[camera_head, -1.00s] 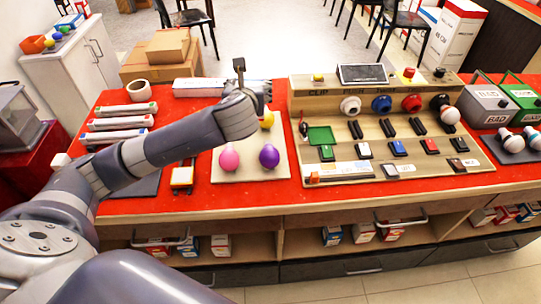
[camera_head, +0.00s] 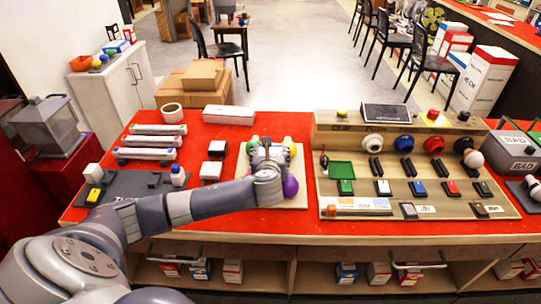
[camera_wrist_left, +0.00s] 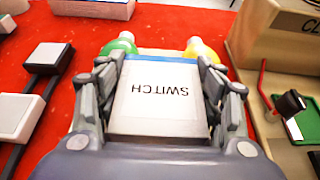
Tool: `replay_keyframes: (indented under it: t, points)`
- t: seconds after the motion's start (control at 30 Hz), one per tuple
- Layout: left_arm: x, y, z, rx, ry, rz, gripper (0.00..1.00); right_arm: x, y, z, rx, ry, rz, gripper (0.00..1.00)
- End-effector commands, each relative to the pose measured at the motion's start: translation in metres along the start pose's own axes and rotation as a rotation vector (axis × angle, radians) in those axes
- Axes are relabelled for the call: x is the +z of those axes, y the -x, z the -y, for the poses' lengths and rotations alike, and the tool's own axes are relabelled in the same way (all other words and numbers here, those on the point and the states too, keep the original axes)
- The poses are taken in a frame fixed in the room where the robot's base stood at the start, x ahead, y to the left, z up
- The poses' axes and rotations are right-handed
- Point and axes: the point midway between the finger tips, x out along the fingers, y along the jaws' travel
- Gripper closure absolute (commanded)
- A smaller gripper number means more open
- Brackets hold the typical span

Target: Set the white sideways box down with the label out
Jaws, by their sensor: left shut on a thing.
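My left gripper (camera_head: 268,146) is over the beige board (camera_head: 295,202) with the coloured bulbs. In the left wrist view, the left gripper (camera_wrist_left: 160,88) is shut on a white box (camera_wrist_left: 160,100), one finger on each side. The box face toward the wrist camera reads SWITCH, upside down in that view, and its far edge is blue. In the head view the gripper hides most of the held box. Whether it touches the board cannot be told. My right gripper is not in view.
Green and yellow bulbs (camera_head: 289,146) stand just beyond the gripper, and a purple bulb (camera_head: 290,186) stands nearer. Another white box (camera_head: 229,115) lies at the back of the red table (camera_head: 195,133). White switches (camera_head: 211,170) are left, a panel (camera_head: 400,130) right.

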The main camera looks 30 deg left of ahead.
Motion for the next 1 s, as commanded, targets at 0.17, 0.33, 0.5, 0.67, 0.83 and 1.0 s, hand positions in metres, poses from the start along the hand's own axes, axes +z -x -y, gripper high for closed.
replay_keyframes:
  t: [0.17,0.33,0.5,0.67,0.83,1.0]
  points:
    - [-0.003,-0.002,0.000,-0.001,0.000,0.002,0.68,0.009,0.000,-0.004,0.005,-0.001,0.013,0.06]
    - [-0.005,-0.002,0.000,-0.001,0.000,0.001,0.68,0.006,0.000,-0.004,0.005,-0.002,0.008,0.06]
    - [-0.007,-0.003,0.000,-0.001,-0.001,0.000,0.18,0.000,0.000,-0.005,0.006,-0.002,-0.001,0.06]
    - [-0.007,-0.003,0.000,-0.001,-0.001,0.001,0.18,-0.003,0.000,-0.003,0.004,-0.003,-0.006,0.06]
    - [-0.006,-0.003,0.000,-0.001,0.000,0.001,0.18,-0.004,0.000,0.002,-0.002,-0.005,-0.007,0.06]
    - [-0.004,0.005,0.001,-0.002,0.000,0.001,0.18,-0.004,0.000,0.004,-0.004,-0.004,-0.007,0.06]
